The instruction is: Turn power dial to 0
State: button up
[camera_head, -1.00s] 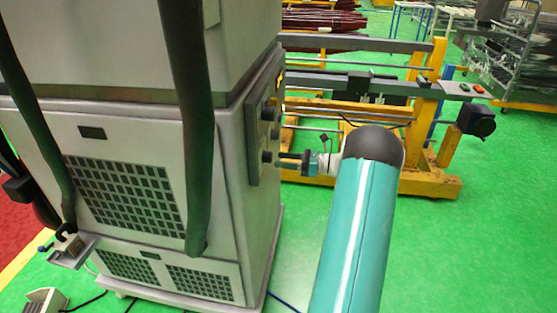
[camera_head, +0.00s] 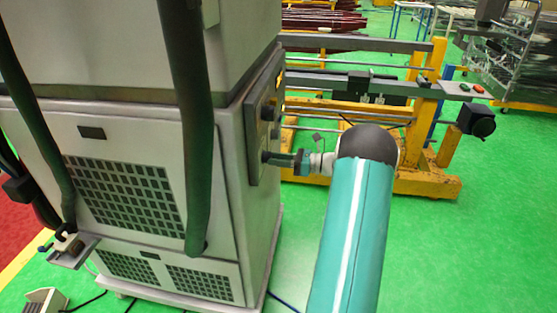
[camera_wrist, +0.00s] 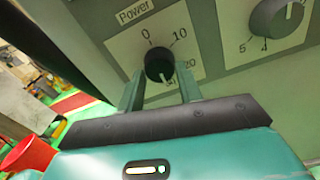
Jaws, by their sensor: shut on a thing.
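The power dial (camera_wrist: 158,62) is a round black knob under the label "Power" in the wrist view. The numbers 0 and 10 stand above it and 20 to its lower right. A pale mark shows at its lower edge, away from the 0. My gripper (camera_wrist: 160,77) has one finger on each side of the dial and is shut on it. In the head view my gripper (camera_head: 283,160) reaches from the right to the lowest knob on the grey cabinet's side panel (camera_head: 256,125). The fingers partly hide the dial's lower scale.
A second black dial (camera_wrist: 277,17) sits to the upper right on the same panel. The grey cabinet (camera_head: 140,130) has dark hoses (camera_head: 187,130) in front. A yellow-framed machine (camera_head: 430,140) stands behind my arm. Green floor (camera_head: 460,260) is clear at right.

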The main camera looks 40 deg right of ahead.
jog(key=shift+n, duration=0.3)
jog(key=shift+d+r+n, duration=0.1)
jog(key=shift+r+n, duration=0.1)
jog(key=shift+n, duration=8.55)
jog(key=shift+d+r+n, duration=0.1)
jog(key=shift+r+n, duration=0.05)
jog(key=shift+n, duration=8.6)
jog(key=o, duration=1)
jog(key=shift+a, duration=0.1)
